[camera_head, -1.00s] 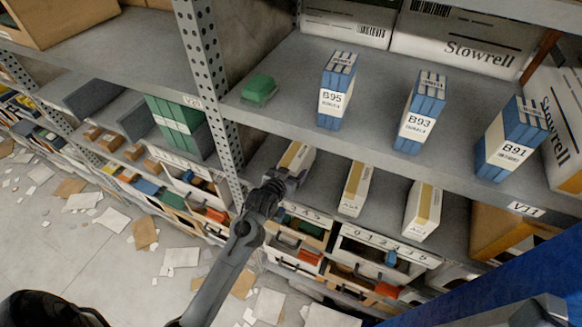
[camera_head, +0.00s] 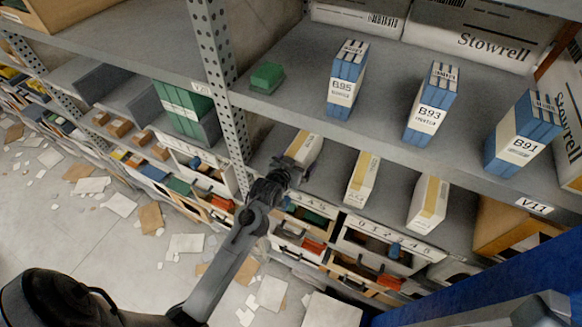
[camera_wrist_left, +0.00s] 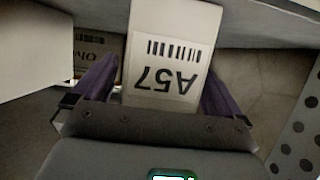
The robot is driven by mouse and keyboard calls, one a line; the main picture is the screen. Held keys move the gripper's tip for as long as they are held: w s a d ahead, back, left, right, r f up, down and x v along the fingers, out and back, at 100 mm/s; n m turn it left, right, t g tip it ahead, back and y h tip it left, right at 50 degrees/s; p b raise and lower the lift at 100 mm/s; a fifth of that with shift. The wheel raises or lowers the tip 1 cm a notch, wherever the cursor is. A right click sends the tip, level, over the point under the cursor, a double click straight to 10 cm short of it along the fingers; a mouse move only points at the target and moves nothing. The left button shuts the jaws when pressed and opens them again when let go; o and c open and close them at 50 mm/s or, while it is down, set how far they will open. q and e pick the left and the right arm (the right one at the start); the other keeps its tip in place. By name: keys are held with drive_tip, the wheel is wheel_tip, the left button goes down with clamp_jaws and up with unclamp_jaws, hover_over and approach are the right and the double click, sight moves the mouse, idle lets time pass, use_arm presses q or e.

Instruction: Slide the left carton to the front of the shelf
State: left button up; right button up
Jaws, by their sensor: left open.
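The left carton (camera_head: 306,146) is white with a tan band on top and lies on the lower shelf (camera_head: 328,170), left of two similar cartons (camera_head: 362,178) (camera_head: 428,203). My left gripper (camera_head: 287,172) is at its front end and hides part of it. In the left wrist view, the carton (camera_wrist_left: 174,22) shows an upside-down A57 label and barcode. The open left gripper (camera_wrist_left: 160,88) has one purple finger on each side of that end. I cannot tell whether the fingers touch it. My right gripper is not in view.
The upper shelf (camera_head: 300,95) overhangs the carton, with blue boxes (camera_head: 347,80) and a green object (camera_head: 267,77) on it. A perforated post (camera_head: 222,90) stands just left of the carton. Drawers (camera_head: 375,250) are below. Papers litter the floor.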

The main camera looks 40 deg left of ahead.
use_arm(q)
drive_tip(key=b+v, duration=0.2)
drive_tip(key=v, duration=0.8)
drive_tip(key=shift+s, duration=0.25)
drive_tip(key=s+d+f+m+g+h+p, duration=0.1)
drive_tip(key=s+d+g, duration=0.3)
drive_tip(key=s, duration=0.6)
drive_tip(key=s+d+f+m+g+h+p, duration=0.2)
drive_tip(key=s+d, duration=0.5)
drive_tip(key=s, duration=0.4)
wheel_tip(320, 180, down, 2)
drive_tip(key=m+g+p, duration=0.1)
drive_tip(key=g, duration=0.2)
drive_tip(key=shift+s+d+f+m+g+p, duration=0.15)
drive_tip(key=shift+s+f+m+g+p, duration=0.1)
drive_tip(key=shift+m+g+p, duration=0.1)
